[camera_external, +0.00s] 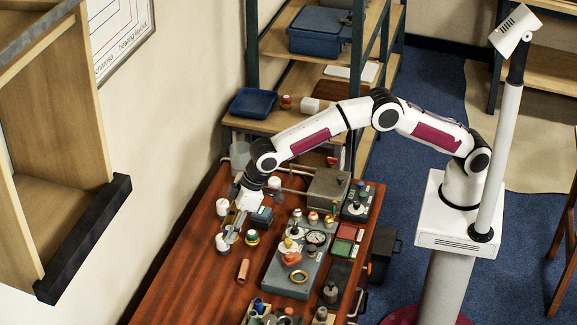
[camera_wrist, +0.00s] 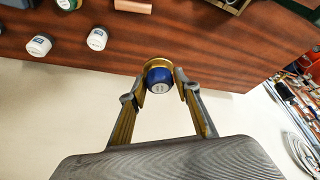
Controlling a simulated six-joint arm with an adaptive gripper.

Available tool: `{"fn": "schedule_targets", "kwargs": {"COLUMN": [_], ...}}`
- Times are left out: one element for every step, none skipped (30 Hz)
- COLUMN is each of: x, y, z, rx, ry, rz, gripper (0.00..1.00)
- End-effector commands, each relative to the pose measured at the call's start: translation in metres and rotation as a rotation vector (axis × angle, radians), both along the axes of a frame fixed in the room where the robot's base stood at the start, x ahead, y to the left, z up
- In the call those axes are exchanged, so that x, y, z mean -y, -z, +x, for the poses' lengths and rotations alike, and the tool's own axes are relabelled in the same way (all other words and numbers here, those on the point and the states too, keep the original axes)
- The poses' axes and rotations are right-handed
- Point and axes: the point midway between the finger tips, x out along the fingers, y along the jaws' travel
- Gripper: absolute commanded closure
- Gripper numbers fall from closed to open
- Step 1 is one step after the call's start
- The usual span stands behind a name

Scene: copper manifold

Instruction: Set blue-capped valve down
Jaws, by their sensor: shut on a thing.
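The blue-capped valve (camera_wrist: 158,78) has a round dark blue top and a brass-coloured body. In the wrist view it sits between the two fingertips of my gripper (camera_wrist: 159,84), which is shut on it. The view looks along the valve's cap, and its underside is hidden. In the external view my gripper (camera_external: 231,236) points down at the left part of the wooden table (camera_external: 190,285); the held valve is mostly hidden there. The wrist view shows the valve against the table's edge and the pale floor. I cannot tell whether it touches the table.
White jars (camera_external: 222,207) (camera_wrist: 39,46) stand near my gripper. A grey plate with gauge and fittings (camera_external: 278,272) lies farther right. The table's front left is bare.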

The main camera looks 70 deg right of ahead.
Motion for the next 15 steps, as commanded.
{"fn": "schedule_targets", "kwargs": {"x": [-0.009, -0.014, -0.020, -0.023, -0.026, -0.030, -0.033, -0.036, -0.040, -0.043, -0.045, -0.048, -0.050, -0.052, -0.055], "y": [0.001, 0.001, 0.002, 0.002, 0.002, 0.003, 0.003, 0.003, 0.004, 0.004, 0.004, 0.005, 0.005, 0.005, 0.005], "z": [-0.001, -0.002, -0.003, -0.003, -0.004, -0.005, -0.005, -0.006, -0.007, -0.008, -0.008, -0.009, -0.010, -0.010, -0.011], "rx": [0.000, 0.001, 0.001, 0.002, 0.001, 0.000, 0.001, 0.001, 0.001, 0.002, 0.002, 0.001, 0.001, 0.002, 0.001], "ry": [-0.010, -0.014, -0.021, -0.023, -0.026, -0.030, -0.034, -0.036, -0.040, -0.043, -0.046, -0.048, -0.051, -0.053, -0.056], "rz": [0.000, 0.000, 0.000, 0.001, 0.000, 0.000, 0.000, 0.000, 0.000, 0.000, 0.000, 0.000, 0.000, -0.001, 0.000], "gripper": [0.96, 0.96, 0.96, 0.96, 0.96, 0.96, 0.96, 0.96, 0.96, 0.96, 0.96, 0.96, 0.96, 0.96, 0.96]}}
